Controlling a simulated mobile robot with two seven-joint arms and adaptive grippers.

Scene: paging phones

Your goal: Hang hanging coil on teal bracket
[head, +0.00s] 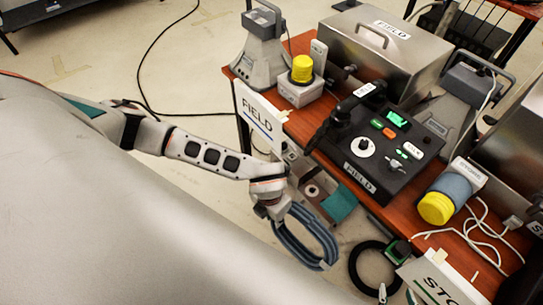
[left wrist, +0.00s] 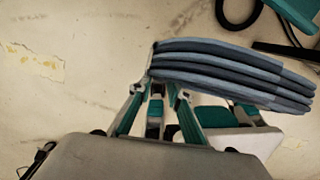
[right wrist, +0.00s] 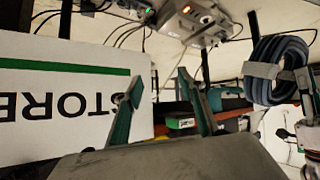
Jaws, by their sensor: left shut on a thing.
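A blue-grey hanging coil (head: 312,238) with a light band is in my left gripper (head: 270,200), in front of the table's near edge. In the left wrist view the coil (left wrist: 235,75) lies across the tips of my left gripper (left wrist: 158,95), which is shut on it. A flat teal piece (head: 340,203) sits below the table edge, close to the coil and apart from it. I cannot tell for sure which is the teal bracket. My right gripper (right wrist: 160,85) is open and empty.
The wooden table (head: 225,72) holds a black phone console (head: 375,150), a metal box (head: 385,55) and yellow-capped items. A FIELD sign (head: 262,120) and a STORE sign (right wrist: 70,95) stand along the front edge. A black loop (head: 357,272) hangs near the STORE sign.

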